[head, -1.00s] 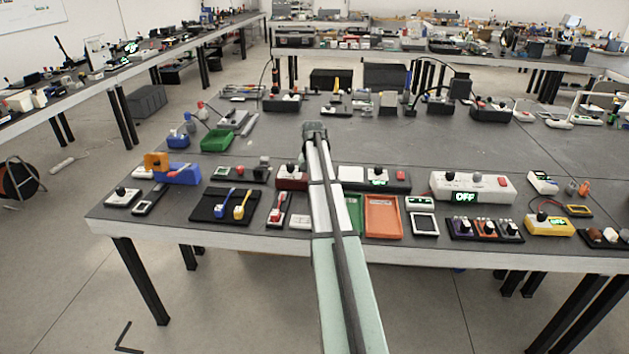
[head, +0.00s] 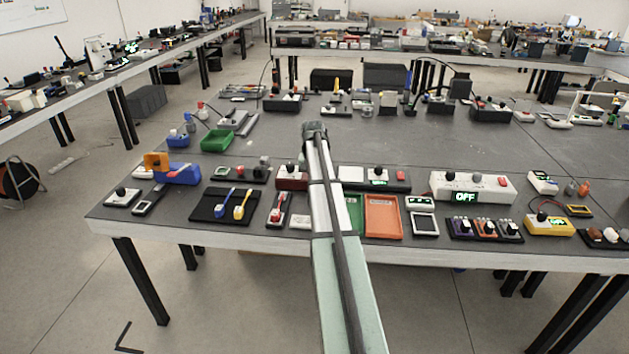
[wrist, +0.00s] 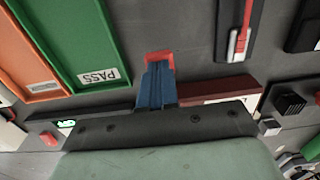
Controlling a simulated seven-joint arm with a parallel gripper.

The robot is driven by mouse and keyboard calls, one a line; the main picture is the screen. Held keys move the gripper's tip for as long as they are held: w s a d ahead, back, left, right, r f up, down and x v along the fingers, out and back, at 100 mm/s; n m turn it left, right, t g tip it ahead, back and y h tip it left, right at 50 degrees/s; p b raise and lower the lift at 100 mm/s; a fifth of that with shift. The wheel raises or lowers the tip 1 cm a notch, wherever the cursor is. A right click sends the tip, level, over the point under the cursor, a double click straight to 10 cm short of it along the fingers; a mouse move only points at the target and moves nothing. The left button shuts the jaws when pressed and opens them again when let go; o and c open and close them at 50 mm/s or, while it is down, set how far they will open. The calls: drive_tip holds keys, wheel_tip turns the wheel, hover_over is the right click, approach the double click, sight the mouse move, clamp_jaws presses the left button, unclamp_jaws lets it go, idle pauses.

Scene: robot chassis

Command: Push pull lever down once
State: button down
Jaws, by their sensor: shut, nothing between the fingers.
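Several lever devices stand on the table, and I cannot tell for certain which one is the pull lever. A red-and-white lever on a narrow black base (head: 278,210) is left of my arm in the head view. In the wrist view this lever (wrist: 243,32) is at the upper right, to the right of my gripper and apart from it. My gripper (wrist: 159,60) shows blue fingers with red tips, shut and empty, over the grey tabletop beside a dark red box (wrist: 218,88). In the head view my arm hides the gripper. Blue and yellow levers share a black plate (head: 226,205).
A green tray marked PASS (wrist: 75,40) and an orange tray (head: 383,216) lie beside my gripper. The dark red box (head: 292,177) stands behind the red-and-white lever. A white box reading OFF (head: 472,188) is farther right. The table's middle is mostly clear.

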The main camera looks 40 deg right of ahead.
drive_tip(key=shift+r, duration=2.2)
drive_tip(key=s+a+f, duration=0.3)
drive_tip(key=s+a, duration=0.2)
drive_tip(key=a, duration=0.4)
drive_tip(key=s+a+f, duration=0.2)
drive_tip(key=s+a, duration=0.4)
drive_tip(key=a, duration=0.3)
drive_tip(key=s+a+f+n+g, duration=0.1)
drive_tip(key=s+a+f, duration=0.2)
drive_tip(key=a+f, duration=0.3)
drive_tip(key=s+a+f+n+g+y, duration=0.1)
drive_tip(key=s+a+f, duration=0.2)
drive_tip(key=f, duration=0.6)
drive_tip(key=s+a+f+g, duration=0.1)
drive_tip(key=s+a+f, duration=0.2)
drive_tip(key=a+f, duration=0.3)
drive_tip(key=s+a+f+n+g, duration=0.1)
drive_tip(key=s+a+f+n, duration=0.1)
drive_tip(key=s+f, duration=0.5)
drive_tip(key=s+a+f+n+g, duration=0.1)
drive_tip(key=s+a+f+n, duration=0.1)
drive_tip(key=s+a+f, duration=0.3)
drive_tip(key=s+a+f+n+g+h, duration=0.1)
drive_tip(key=s+a+f+n, duration=0.2)
drive_tip(key=s+f, duration=0.8)
drive_tip(key=s+a, duration=0.1)
drive_tip(key=s, duration=0.4)
drive_tip(key=shift+s+a+g, duration=0.2)
drive_tip(key=shift+s+g, duration=0.05)
drive_tip(key=shift+g, duration=0.15)
